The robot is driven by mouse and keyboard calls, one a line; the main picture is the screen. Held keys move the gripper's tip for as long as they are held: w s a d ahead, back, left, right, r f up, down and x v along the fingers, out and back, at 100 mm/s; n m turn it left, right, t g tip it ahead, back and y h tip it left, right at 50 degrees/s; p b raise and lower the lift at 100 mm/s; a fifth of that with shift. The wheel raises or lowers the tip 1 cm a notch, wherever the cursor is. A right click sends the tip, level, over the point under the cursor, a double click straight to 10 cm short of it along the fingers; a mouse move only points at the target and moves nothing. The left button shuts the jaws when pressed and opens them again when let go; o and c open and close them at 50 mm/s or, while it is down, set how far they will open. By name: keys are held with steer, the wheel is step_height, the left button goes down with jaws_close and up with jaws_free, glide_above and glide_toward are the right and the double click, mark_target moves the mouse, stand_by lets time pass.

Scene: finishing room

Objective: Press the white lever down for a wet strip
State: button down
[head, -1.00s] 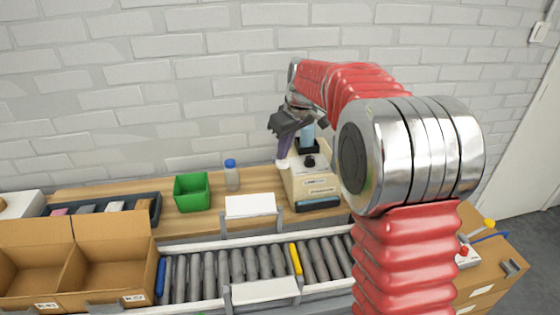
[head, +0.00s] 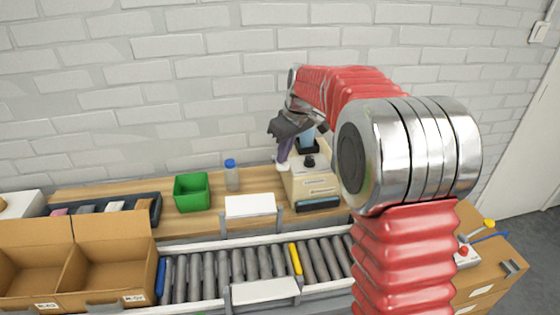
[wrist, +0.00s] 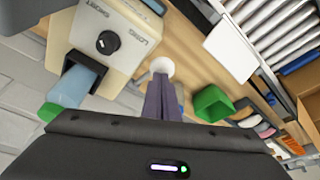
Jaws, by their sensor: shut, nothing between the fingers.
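The cream tape dispenser (head: 318,184) stands on the wooden bench, with a dark knob on top. Its white lever (head: 282,166) sticks out at its left side; in the wrist view the lever's round white end (wrist: 162,67) shows right at my fingertips. My gripper (head: 284,158) is shut and empty, pointing down, with its purple fingers at the lever's end. They look to be touching it or very close; I cannot tell which. In the wrist view, a blue bottle-like part (wrist: 73,86) sits in the dispenser's dark holder.
A green bin (head: 192,192) and a blue-capped bottle (head: 232,176) stand left of the dispenser. A roller conveyor (head: 225,274) runs in front, with open cardboard boxes (head: 110,268) at its left. The brick wall is close behind.

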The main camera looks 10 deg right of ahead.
mark_target(285, 167)
steer(key=shift+s+f, duration=0.25)
steer(key=shift+f, duration=0.5)
stand_by(0.4)
steer(key=shift+s+f, duration=0.1)
steer(key=shift+f, duration=0.15)
steer(key=shift+s+f, duration=0.25)
steer(key=shift+f, duration=0.25)
steer(key=shift+s+f, duration=0.2)
steer(key=shift+f, duration=0.3)
stand_by(0.8)
steer(key=shift+s+f, duration=0.2)
steer(key=shift+f, duration=0.8)
steer(key=shift+s+f, duration=0.15)
steer(key=shift+f, duration=0.85)
stand_by(1.4)
stand_by(0.4)
steer(key=shift+w+r, duration=0.4)
steer(key=shift+r, duration=1.15)
steer(key=shift+w+r, duration=0.4)
steer(key=shift+r, duration=1.2)
steer(key=shift+w+r, duration=0.4)
steer(key=shift+r, duration=1.15)
